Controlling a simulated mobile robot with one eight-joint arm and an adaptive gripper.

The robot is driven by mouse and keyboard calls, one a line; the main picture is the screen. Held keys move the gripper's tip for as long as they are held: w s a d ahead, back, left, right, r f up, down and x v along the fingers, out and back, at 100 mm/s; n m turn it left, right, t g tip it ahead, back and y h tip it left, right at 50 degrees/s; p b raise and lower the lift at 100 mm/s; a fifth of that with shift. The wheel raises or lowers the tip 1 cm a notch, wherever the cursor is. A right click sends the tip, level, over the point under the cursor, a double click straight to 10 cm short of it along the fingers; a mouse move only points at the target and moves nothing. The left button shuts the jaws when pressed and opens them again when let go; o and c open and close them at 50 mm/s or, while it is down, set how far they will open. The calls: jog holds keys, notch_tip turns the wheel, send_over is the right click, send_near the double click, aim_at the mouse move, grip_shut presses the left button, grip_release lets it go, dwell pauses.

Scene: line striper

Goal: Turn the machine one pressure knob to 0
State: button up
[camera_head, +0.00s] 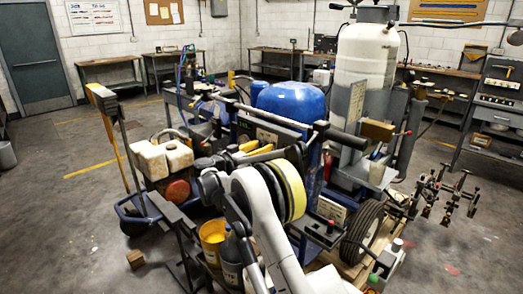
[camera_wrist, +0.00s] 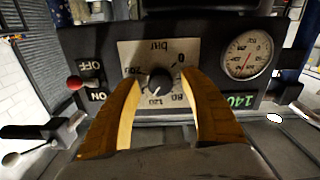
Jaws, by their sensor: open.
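The pressure knob (camera_wrist: 160,80) is a small black round knob on a light scale plate (camera_wrist: 128,53) marked "bar" in the wrist view. The plate's lettering appears upside down, with 0 at upper right, 80 at lower right and 120 below. A pale mark on the knob seems to point down, near 120. My gripper (camera_wrist: 163,76) is open, its two yellow-brown fingers on either side of the knob; I cannot tell whether they touch it. In the head view, my gripper (camera_head: 254,149) is at the machine's panel (camera_head: 268,134), and my arm hides the knob.
A round pressure gauge (camera_wrist: 248,53) and a green display (camera_wrist: 237,101) sit right of the knob. A red-tipped ON/OFF switch (camera_wrist: 75,83) is at left. A blue tank (camera_head: 290,101) and a black handlebar (camera_head: 290,126) are close around the panel.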

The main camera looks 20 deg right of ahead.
grip_shut()
jog(key=shift+n, duration=0.4)
jog(key=n+p, duration=0.1)
jog(key=n, duration=0.1)
jog(key=shift+n, duration=0.4)
jog(key=shift+n+p, duration=1.4)
jog(key=shift+n, duration=14)
